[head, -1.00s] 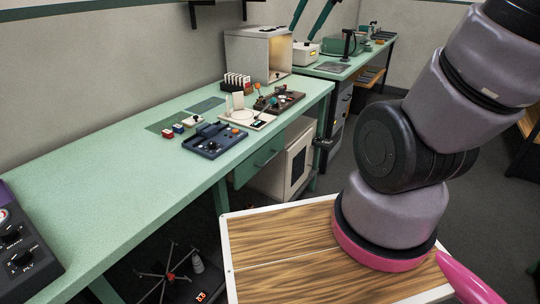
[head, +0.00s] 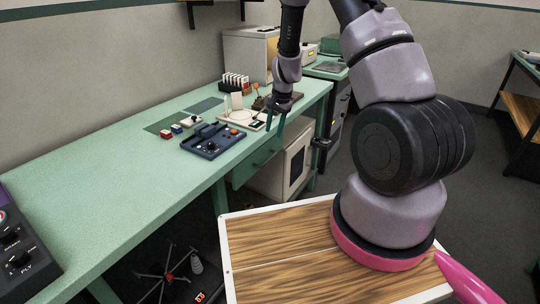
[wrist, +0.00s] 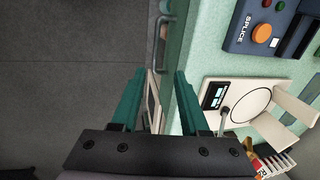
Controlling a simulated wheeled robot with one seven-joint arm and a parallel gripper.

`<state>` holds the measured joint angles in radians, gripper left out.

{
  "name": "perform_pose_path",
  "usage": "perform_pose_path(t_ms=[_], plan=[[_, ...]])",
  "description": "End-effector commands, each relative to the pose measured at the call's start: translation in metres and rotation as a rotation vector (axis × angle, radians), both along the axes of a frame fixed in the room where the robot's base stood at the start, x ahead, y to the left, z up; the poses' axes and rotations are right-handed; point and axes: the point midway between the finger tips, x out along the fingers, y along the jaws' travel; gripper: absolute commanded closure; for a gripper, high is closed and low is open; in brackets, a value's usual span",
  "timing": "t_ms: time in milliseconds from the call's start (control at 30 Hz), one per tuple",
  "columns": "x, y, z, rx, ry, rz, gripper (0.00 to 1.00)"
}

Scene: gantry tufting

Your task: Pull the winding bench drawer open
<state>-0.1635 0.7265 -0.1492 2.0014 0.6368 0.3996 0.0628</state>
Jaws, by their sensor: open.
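The green winding bench (head: 110,170) runs along the wall on the left, and its drawer (head: 248,168) sits under the top near the right end. The drawer front looks flush with the bench, so it appears shut. In the wrist view a curved metal handle (wrist: 161,38) stands off the bench front, ahead of my gripper and apart from it. My gripper (head: 275,122) is at the bench's front edge, above and right of the drawer in the head view. Its two teal fingers (wrist: 157,82) are apart with nothing held between them.
A blue SPLICE unit (head: 212,141) and a cream device with a round plate (wrist: 238,104) stand on the bench near its front edge. A white cabinet (head: 283,172) is below, right of the drawer. Grey floor (wrist: 70,60) lies open in front of the bench.

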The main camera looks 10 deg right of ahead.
Motion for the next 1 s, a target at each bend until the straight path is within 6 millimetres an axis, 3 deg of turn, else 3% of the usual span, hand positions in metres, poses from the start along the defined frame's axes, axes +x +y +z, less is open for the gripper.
perform_pose_path(t_ms=[67, 267, 700, 1000], plan=[[0.0, -0.001, -0.015, -0.007, 0.012, -0.007, 0.55], [0.001, -0.001, -0.034, -0.011, 0.018, -0.012, 0.55], [0.011, 0.01, -0.109, -0.011, 0.017, -0.011, 0.55], [0.014, 0.012, -0.126, -0.011, 0.016, -0.011, 0.55]])
